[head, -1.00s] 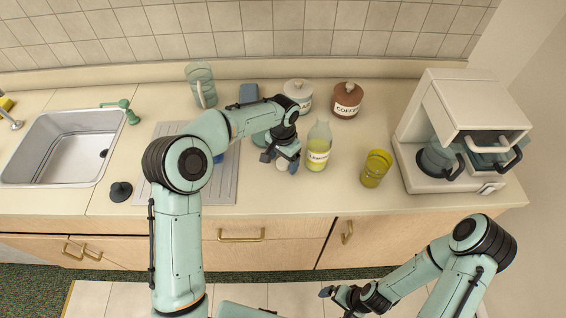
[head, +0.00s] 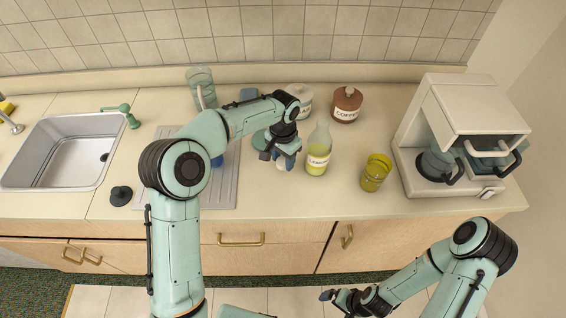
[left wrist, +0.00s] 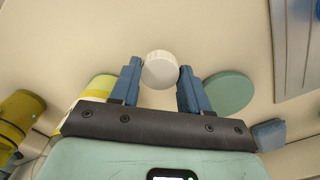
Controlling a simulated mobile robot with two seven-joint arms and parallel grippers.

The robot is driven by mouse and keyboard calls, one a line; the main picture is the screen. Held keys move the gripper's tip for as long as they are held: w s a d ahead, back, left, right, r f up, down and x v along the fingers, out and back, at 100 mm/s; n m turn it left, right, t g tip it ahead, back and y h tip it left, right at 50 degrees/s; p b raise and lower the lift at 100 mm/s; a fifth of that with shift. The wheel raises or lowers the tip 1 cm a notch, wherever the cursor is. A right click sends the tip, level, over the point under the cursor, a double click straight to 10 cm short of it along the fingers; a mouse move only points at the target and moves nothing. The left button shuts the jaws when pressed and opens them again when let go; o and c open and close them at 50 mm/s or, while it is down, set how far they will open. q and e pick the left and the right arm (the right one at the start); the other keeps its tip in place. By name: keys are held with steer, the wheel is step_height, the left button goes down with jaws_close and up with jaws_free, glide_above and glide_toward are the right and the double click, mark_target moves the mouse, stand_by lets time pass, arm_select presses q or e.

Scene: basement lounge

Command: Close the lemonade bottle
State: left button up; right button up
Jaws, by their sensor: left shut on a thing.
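The lemonade bottle (head: 318,160) stands upright on the counter, clear with yellow-green liquid and a white label. Its neck shows no cap. My left gripper (head: 279,158) is just left of the bottle, shut on a white round cap (head: 281,164). In the left wrist view, the cap (left wrist: 160,70) sits between the blue fingertips of the left gripper (left wrist: 157,75). Part of the bottle (left wrist: 100,90) shows beside the left finger there, partly hidden by the gripper. My right gripper (head: 340,297) is low in front of the cabinets, away from the bottle; its fingers are too small to judge.
A yellow glass (head: 376,173) stands right of the bottle, with a coffee machine (head: 420,130) beyond. A coffee canister (head: 347,104) and a white canister (head: 303,98) stand behind. A green round thing (left wrist: 230,90) lies near the left gripper. The front counter strip is clear.

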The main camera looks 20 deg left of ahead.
arm_select(q)
step_height(320, 180, up, 12)
steer(key=p, duration=0.1)
step_height(320, 180, up, 5)
glide_above(284, 160)
steer(key=shift+s+a+r, duration=0.1)
steer(key=shift+s, duration=0.15)
arm_select(e)
steer(key=shift+w+r, duration=0.9)
steer(key=shift+w, duration=0.2)
